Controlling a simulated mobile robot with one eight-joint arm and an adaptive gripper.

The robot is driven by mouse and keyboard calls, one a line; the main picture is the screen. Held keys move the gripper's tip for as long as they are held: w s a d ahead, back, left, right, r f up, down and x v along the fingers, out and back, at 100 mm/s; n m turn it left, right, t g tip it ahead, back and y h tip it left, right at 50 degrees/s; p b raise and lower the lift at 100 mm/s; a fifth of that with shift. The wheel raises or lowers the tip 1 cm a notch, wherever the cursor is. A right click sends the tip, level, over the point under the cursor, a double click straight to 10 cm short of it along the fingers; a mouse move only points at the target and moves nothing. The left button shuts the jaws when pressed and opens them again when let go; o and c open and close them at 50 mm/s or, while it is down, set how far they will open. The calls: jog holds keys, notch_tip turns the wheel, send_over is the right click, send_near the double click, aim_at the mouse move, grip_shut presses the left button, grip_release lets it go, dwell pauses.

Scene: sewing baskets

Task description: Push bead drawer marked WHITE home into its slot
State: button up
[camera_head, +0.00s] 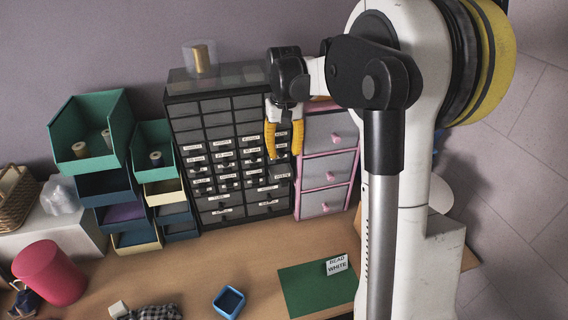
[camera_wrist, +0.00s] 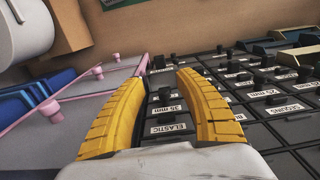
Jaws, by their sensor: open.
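The black drawer cabinet (camera_head: 170,128) stands against the wall, with many small grey drawers and white labels. A drawer (camera_head: 281,171) at its right side, just below my gripper, has a label that seems to read WHITE; it looks larger and lighter than its neighbours, and I cannot tell how far it stands out. My gripper (camera_head: 284,150) points down in front of the cabinet's upper right, its yellow fingers apart and empty. In the wrist view my gripper (camera_wrist: 163,82) is open, with drawers labelled 35 mm and ELASTIC (camera_wrist: 168,128) between and beyond the fingers.
A pink-framed drawer unit (camera_head: 328,170) stands close to the cabinet's right. Stacked green and blue bins (camera_head: 92,122) stand left. A card reading BEAD WHITE (camera_head: 337,264) is on a green mat (camera_head: 303,287).

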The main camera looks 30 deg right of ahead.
jog(key=shift+r, duration=0.35)
